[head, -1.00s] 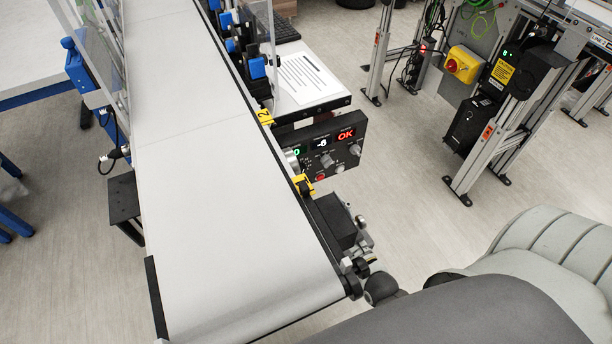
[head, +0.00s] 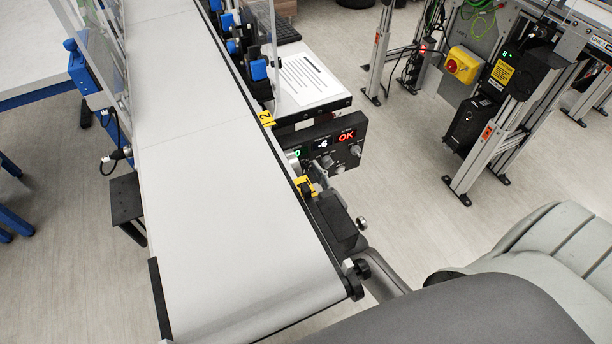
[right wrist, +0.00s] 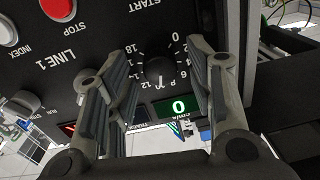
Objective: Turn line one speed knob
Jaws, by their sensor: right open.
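The dark control panel (head: 338,147) hangs beside the right edge of the belt in the head view. A green display (right wrist: 178,107) beside the knob reads 0. My right gripper (right wrist: 160,57) is open, with one finger on each side of the knob; I see a gap on both sides and cannot tell the depth. In the head view the right gripper (head: 317,172) is small and partly hidden in front of the panel. My left gripper is out of view.
The belt (head: 220,220) is empty. A dark box (head: 336,222) sits at the belt edge near my right arm.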

